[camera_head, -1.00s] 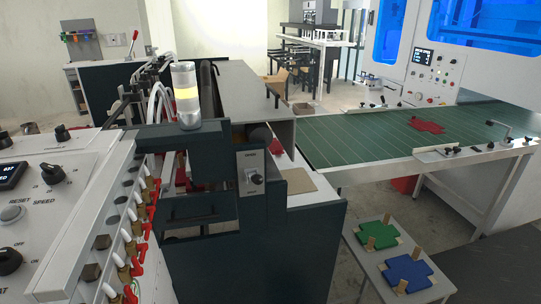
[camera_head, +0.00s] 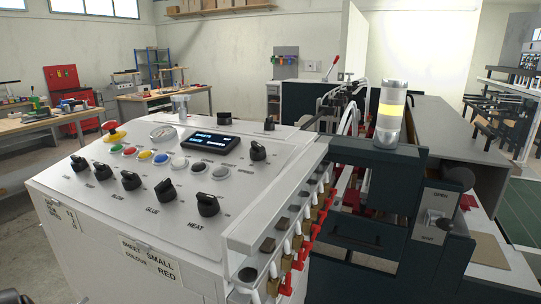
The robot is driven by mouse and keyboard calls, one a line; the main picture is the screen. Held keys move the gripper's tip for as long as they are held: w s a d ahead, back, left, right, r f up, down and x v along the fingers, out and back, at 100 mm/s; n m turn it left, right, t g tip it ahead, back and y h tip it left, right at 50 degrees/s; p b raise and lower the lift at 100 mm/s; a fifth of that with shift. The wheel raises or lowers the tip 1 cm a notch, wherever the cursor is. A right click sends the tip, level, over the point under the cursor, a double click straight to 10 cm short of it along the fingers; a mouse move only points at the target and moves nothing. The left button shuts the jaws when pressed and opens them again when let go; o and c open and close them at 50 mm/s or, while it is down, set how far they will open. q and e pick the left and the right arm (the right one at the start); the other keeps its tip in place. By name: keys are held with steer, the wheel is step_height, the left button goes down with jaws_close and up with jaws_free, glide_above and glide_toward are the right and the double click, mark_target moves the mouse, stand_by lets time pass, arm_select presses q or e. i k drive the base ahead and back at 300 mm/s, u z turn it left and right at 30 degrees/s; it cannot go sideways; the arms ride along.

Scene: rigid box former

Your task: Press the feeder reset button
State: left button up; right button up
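The white control panel (camera_head: 150,190) of the machine fills the middle left of the head view. A row of coloured push buttons crosses it, among them a yellow one (camera_head: 145,154) and a blue one (camera_head: 161,158). At the row's right end is a pale grey button (camera_head: 220,172), below the small display (camera_head: 210,145). The earlier frame shows a RESET label near a pale button by the speed knob, which seems to be this one; its label is too small to read now.
Black knobs, such as one near the front edge (camera_head: 208,204), stand up from the panel, with a red emergency stop (camera_head: 112,130) at its far left. Red-handled valves (camera_head: 300,258) line its right side.

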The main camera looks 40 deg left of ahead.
mark_target(221, 171)
steer(key=u, duration=1.75)
steer(key=k, duration=0.45)
steer(key=u, duration=0.2)
steer(key=i, duration=0.5)
